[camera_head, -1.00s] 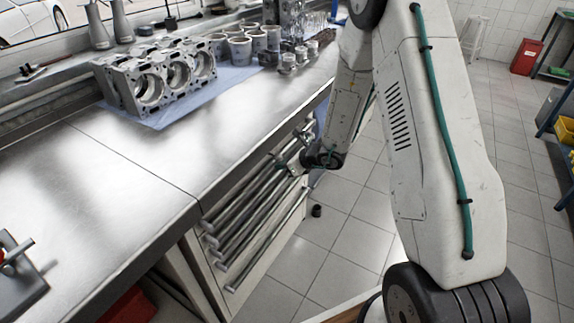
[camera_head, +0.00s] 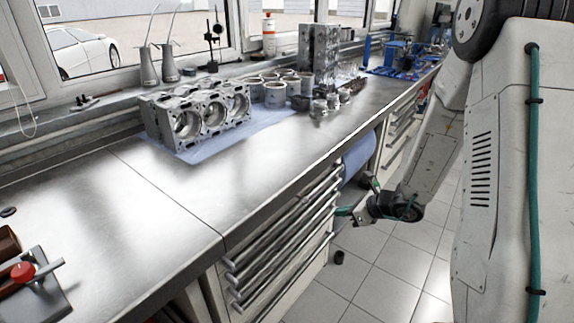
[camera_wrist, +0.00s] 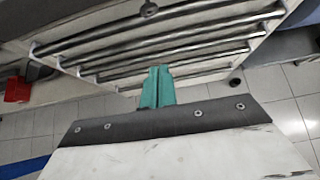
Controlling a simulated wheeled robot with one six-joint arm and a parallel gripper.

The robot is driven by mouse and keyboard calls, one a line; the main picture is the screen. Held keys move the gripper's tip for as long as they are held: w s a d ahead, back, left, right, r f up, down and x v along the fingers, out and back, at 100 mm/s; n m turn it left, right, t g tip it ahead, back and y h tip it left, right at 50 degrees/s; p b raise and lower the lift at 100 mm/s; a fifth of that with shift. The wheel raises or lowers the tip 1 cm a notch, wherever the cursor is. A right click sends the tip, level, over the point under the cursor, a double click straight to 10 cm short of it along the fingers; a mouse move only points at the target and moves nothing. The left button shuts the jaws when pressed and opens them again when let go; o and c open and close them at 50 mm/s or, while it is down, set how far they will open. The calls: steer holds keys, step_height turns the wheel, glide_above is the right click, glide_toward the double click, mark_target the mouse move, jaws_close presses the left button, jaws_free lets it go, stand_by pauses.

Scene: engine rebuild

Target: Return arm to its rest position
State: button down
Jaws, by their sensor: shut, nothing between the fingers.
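My gripper (camera_head: 344,211) is low on the right in the head view, beside the drawer front under the bench. In the wrist view its teal fingers (camera_wrist: 157,88) are together with nothing between them. The fingers point toward the drawer handles (camera_wrist: 175,45); whether they touch a handle I cannot tell. My arm (camera_head: 425,150) reaches down from the upper right, in front of the bench.
The steel bench (camera_head: 150,215) carries an engine block (camera_head: 196,115) on a blue cloth, with several cylinder liners (camera_head: 275,95) behind. A cabinet with long bar handles (camera_head: 285,235) is below. Tiled floor (camera_head: 375,270) is open at right. A small dark cylinder (camera_head: 339,257) stands on it.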

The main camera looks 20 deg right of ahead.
steer(key=s+a+r+n+g+y, duration=0.3)
steer(key=s+a+r+n+g, duration=0.65)
steer(key=s+n, duration=0.5)
steer(key=s+d+r+n+t+h, duration=0.2)
steer(key=s+r+n+h, duration=0.7)
steer(key=s+r+n, duration=0.5)
step_height(320, 180, up, 2)
steer(key=shift+s+r, duration=0.15)
steer(key=shift+s, duration=0.85)
